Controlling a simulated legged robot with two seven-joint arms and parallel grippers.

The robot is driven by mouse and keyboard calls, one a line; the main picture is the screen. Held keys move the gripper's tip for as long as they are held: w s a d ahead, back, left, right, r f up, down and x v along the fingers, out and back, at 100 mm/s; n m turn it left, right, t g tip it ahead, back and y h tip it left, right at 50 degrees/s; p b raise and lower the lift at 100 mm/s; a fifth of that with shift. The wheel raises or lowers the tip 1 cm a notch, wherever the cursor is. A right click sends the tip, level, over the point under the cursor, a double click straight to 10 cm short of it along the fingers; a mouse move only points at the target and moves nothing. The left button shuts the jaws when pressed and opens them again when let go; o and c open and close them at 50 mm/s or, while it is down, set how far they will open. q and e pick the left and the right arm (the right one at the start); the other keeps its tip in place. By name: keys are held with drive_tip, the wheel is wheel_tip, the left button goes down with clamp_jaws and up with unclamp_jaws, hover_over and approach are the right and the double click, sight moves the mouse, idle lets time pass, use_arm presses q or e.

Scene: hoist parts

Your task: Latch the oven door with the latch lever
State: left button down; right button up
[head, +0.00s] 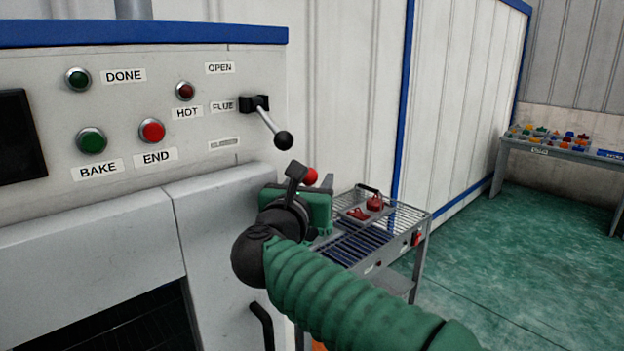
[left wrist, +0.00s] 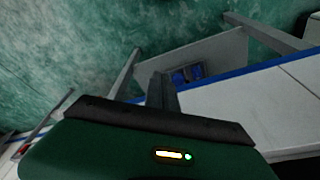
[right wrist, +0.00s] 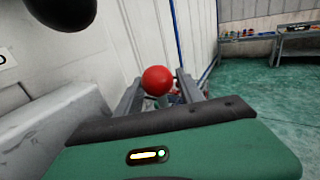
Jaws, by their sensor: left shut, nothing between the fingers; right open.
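The latch lever's red ball knob (head: 311,176) shows beside the oven's right front edge; its shaft is hidden. My right gripper (head: 313,183) is open around that spot. In the right wrist view the red knob (right wrist: 157,80) appears between the two open fingers (right wrist: 157,92); I cannot tell whether they touch it. The oven's white front (head: 80,240) fills the lower left, with a dark window (head: 125,325); I cannot tell whether the door is fully closed. My left gripper (left wrist: 163,92) is shut and empty, seen only in the left wrist view.
A flue lever with a black ball (head: 284,140) sticks out of the control panel just above my right gripper. A wire-topped cart (head: 350,245) with red items stands behind it. A table with coloured parts (head: 560,150) is far right. Green floor between is clear.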

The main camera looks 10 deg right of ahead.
drive_tip(key=shift+a, duration=0.25)
drive_tip(key=shift+c, duration=1.3)
drive_tip(key=shift+s+d, duration=0.15)
drive_tip(key=shift+d, duration=0.2)
drive_tip(key=c, duration=0.5)
drive_tip(key=shift+d, duration=0.1)
clamp_jaws()
drive_tip(key=shift+r, duration=0.1)
